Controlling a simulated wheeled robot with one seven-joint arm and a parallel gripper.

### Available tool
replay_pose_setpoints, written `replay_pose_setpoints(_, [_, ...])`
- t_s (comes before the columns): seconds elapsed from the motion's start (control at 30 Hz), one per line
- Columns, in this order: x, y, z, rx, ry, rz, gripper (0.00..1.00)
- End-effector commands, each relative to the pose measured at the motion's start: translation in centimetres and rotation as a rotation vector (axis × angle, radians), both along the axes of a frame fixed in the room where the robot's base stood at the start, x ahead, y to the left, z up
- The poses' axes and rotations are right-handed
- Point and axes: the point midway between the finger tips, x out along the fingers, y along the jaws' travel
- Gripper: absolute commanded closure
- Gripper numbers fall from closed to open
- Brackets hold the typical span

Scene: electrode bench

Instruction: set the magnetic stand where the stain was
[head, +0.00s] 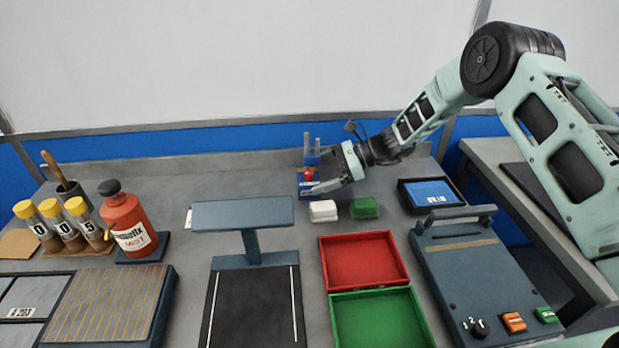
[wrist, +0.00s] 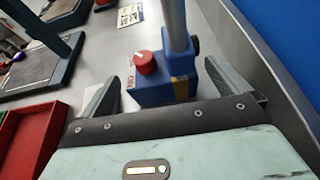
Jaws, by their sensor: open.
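The magnetic stand (head: 306,189) is a blue block with a red knob and a grey upright post. It stands on the bench near the back wall, and it also shows in the wrist view (wrist: 150,92). My gripper (head: 318,171) is open around it. In the wrist view, one finger of my gripper (wrist: 168,88) is on each side of the blue block, with gaps visible. The stand is upright. My gripper hides part of it in the head view. I cannot make out a stain on the bench.
White (head: 323,211) and green (head: 364,208) blocks sit just in front of the stand. Red (head: 404,262) and green (head: 335,295) trays, a dark T-shaped fixture (head: 243,213) and a control box (head: 450,257) fill the front. A red bottle (head: 124,218) is left. Bare bench lies left of the stand.

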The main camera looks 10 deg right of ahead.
Motion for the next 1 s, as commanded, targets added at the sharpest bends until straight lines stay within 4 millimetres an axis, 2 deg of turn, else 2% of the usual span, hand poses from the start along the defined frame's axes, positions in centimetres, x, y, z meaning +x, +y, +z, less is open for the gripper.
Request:
replay_pose_setpoints(0.03, [0.1,-1.2,0.4,0.0,-0.002,-0.004,0.0])
replay_pose_setpoints(0.2, [0.1,-4.5,1.8,0.001,-0.001,-0.003,0.0])
replay_pose_setpoints(0.4, [0.0,-7.2,2.9,0.0,-0.001,0.0,0.0])
replay_pose_setpoints(0.6, [0.0,-8.1,3.4,0.001,0.001,0.001,0.0])
replay_pose_setpoints(1.0, [0.0,-8.2,3.4,0.0,0.001,0.001,0.0])
